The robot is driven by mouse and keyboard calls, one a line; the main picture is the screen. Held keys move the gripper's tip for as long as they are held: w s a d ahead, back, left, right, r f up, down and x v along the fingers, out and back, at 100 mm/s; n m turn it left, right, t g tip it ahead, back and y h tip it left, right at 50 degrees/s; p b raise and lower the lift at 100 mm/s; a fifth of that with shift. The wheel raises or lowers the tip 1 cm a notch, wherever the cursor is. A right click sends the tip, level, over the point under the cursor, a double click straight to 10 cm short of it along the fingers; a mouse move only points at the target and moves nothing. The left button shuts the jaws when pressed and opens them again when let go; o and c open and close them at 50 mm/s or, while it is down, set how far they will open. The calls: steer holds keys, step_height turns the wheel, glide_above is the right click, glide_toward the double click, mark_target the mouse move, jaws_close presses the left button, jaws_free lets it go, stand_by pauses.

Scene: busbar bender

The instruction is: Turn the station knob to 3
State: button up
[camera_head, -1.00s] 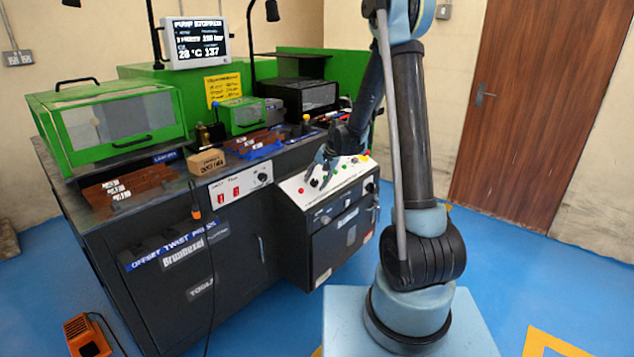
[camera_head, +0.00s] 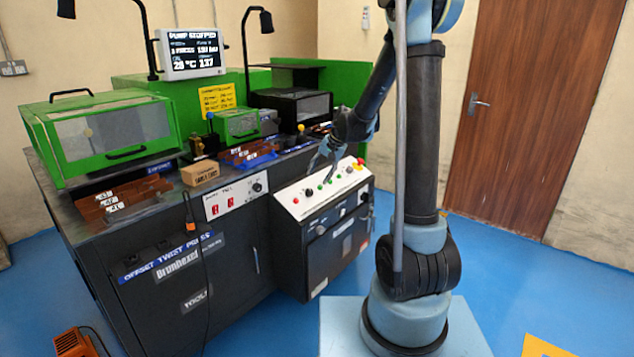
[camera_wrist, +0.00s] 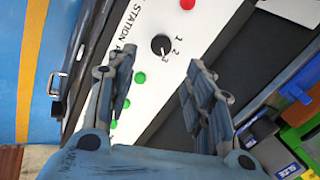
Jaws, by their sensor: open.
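The station knob (camera_wrist: 160,44) is a small round black knob on a white panel (camera_wrist: 150,100) in the wrist view. The numbers 1, 2 and 3 are printed beside it, and a small white mark on its edge seems to face the 3. In the head view the knob (camera_head: 308,193) sits near the left end of the sloped panel (camera_head: 288,195). My gripper (camera_wrist: 157,65) is open and empty, its two fingers apart over the panel, with the knob showing just beyond and between the tips. In the head view my gripper (camera_head: 325,165) hangs just above the panel.
A red button (camera_wrist: 187,4) is on one side of the knob and several green buttons (camera_wrist: 139,78) on the other. In the head view, an upper panel (camera_head: 235,198) with red switches, a cardboard box (camera_head: 200,173) and a green guard (camera_head: 100,135) stand to the left.

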steer(key=shift+v, duration=1.15)
steer(key=s+d+r+n+h, duration=0.1)
steer(key=s+d+r, duration=0.1)
steer(key=s+d, duration=0.55)
steer(key=s+d+r+n+h, duration=0.1)
steer(key=s+d+r, duration=0.25)
steer(key=s, duration=0.75)
steer(key=s+d+f+n+h, duration=0.1)
steer(key=s+d+f, duration=0.3)
steer(key=s, duration=0.6)
steer(key=s+d+f+n+h, duration=0.1)
steer(key=s+d+f, duration=0.2)
steer(key=s, duration=0.6)
steer(key=shift+s+d+f+g, duration=0.3)
steer(key=shift+s+d+f, duration=0.1)
steer(key=shift+d, duration=0.3)
steer(key=shift+w+f, duration=0.2)
steer(key=shift+w, duration=0.25)
